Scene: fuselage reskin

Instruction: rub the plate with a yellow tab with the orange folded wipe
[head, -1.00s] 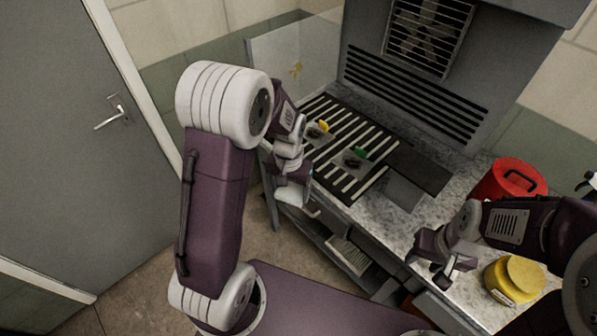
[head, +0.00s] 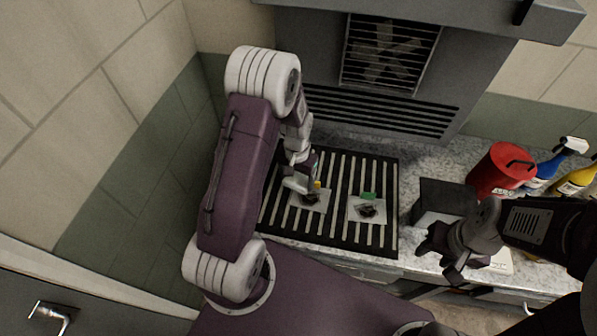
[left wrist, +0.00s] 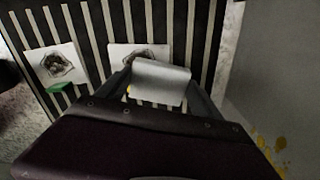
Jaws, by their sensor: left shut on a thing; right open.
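The plate with the yellow tab (head: 316,203) lies on the left part of a slatted black rack, with a dark smudge on it. It also shows in the left wrist view (left wrist: 120,50), partly covered by what I hold. My left gripper (head: 299,181) is just above this plate's left side. It is shut on a pale whitish folded piece (left wrist: 160,80); no orange shows on it. Whether the piece touches the plate, I cannot tell. A similar smudged plate with a green tab (head: 358,212) lies to the right. My right gripper (head: 447,258) is open and empty, over the counter.
The slatted rack (head: 345,240) sits on a speckled counter below a grey vented hood (head: 370,120). A dark box (head: 440,200) stands right of the rack. A red canister (head: 500,172), a blue spray bottle (head: 552,165) and a yellow bottle (head: 577,182) stand further right.

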